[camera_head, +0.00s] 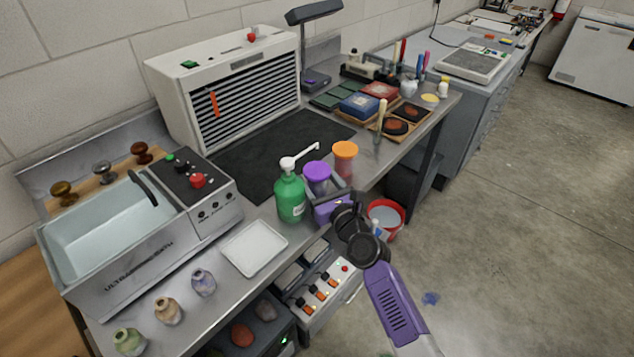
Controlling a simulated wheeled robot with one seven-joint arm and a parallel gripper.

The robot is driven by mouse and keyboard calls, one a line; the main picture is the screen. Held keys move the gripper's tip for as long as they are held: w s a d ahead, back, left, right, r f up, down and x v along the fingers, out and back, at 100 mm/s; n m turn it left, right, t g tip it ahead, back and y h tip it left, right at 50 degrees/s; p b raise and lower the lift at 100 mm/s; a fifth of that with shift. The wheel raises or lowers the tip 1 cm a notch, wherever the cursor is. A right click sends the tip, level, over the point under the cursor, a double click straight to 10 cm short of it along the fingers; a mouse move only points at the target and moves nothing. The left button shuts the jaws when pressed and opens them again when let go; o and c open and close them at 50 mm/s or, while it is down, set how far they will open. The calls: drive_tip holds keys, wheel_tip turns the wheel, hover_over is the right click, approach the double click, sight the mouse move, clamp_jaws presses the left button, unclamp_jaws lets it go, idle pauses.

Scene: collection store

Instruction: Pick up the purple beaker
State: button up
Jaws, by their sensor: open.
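The purple beaker (317,173) stands upright near the front edge of the steel bench, with a purple top and a greyish, see-through lower body. My gripper (322,190) is right in front of it, with its jaws open and the fingers low beside the beaker. The purple hand hides part of the beaker's base. I cannot tell whether the fingers touch it.
A green pump bottle (290,197) stands close to the beaker's left, and an orange-topped beaker (344,157) close to its right. A white tray (254,248) lies front left. A black mat (275,150) behind is clear. A red-rimmed bucket (385,218) stands below the bench.

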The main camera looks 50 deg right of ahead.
sight(317, 168)
drive_tip(key=c, duration=1.2)
drive_tip(key=shift+r, duration=0.2)
wheel_tip(317, 168, up, 4)
drive_tip(key=p, duration=0.3)
drive_tip(key=shift+f, duration=0.25)
drive_tip(key=shift+f+b+v, duration=0.2)
drive_tip(key=shift+b+v, duration=1.55)
drive_tip(key=shift+v, duration=7.15)
drive_tip(key=shift+s, duration=0.15)
